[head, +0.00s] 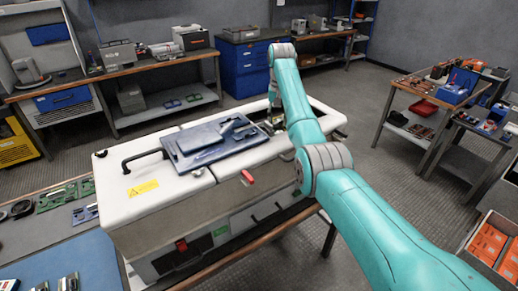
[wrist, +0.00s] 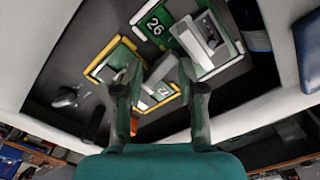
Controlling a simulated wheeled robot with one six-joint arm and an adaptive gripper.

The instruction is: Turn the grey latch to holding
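In the wrist view my gripper (wrist: 158,82) has its two fingers spread apart over the opening of the white cabinet. A small grey lever (wrist: 162,70) on a yellow-edged green plate shows between the fingertips; I cannot tell whether they touch it. A darker grey knob (wrist: 68,97) lies to the left. I cannot tell which is the grey latch. In the head view my gripper (head: 274,122) is small and partly hidden at the cabinet opening.
The white cabinet (head: 150,205) carries a blue tray (head: 178,163) on its lid, left of my arm. A black handle (head: 140,157) and red latches (head: 248,177) are on it. In the wrist view light walls (wrist: 75,38) border the opening closely.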

